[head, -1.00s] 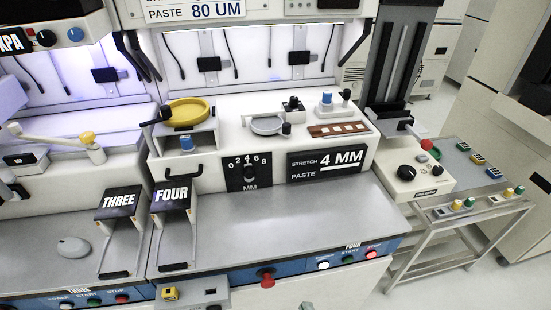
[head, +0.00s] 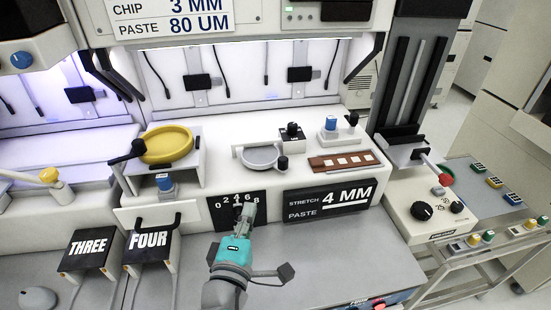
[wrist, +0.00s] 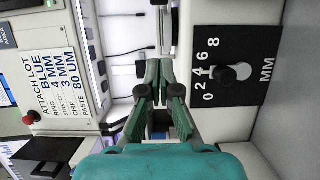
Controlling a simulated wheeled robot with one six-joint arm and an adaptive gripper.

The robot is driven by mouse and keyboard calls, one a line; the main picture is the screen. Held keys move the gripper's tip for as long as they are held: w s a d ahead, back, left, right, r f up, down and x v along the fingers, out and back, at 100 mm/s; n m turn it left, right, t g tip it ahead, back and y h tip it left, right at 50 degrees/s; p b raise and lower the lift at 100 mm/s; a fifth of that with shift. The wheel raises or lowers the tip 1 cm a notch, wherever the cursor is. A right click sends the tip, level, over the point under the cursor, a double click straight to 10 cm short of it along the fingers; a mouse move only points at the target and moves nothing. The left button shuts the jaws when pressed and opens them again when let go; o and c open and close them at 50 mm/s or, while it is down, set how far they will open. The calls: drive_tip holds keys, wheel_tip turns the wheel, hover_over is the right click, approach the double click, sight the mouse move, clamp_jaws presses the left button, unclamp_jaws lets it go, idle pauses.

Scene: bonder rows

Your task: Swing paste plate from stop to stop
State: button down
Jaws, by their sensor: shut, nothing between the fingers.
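A grey round plate (head: 262,157) with a black knob (head: 282,162) sits low on the white machine deck, right of centre. A yellow round dish (head: 167,144) with a black-ended handle (head: 128,151) stands on a white stand to its left. No label shows which of the two is the paste plate. My teal gripper (head: 245,209) is in front of the black 0-to-8 MM scale panel, below and apart from the grey plate. Its fingers are shut and empty; they also show in the wrist view (wrist: 160,66), left of the scale panel.
The scale panel (wrist: 239,60) has a protruding knob (wrist: 243,71). Right of the grey plate lies a brown strip (head: 343,162) with white squares. The grey worktop (head: 350,250) is clear at right.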

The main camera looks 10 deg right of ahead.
drive_tip(key=w, duration=0.1)
approach(279, 165)
drive_tip(key=w+a, duration=0.2)
drive_tip(key=w, duration=0.3)
drive_tip(key=shift+w+d+r, duration=0.1)
drive_tip(key=shift+w+d, duration=0.45)
drive_tip(key=shift+d, duration=0.3)
drive_tip(key=shift+w+d, duration=0.55)
drive_tip(key=shift+d, duration=0.25)
drive_tip(key=shift+w+d, duration=0.3)
drive_tip(key=shift+d, duration=0.5)
drive_tip(key=shift+a, duration=0.1)
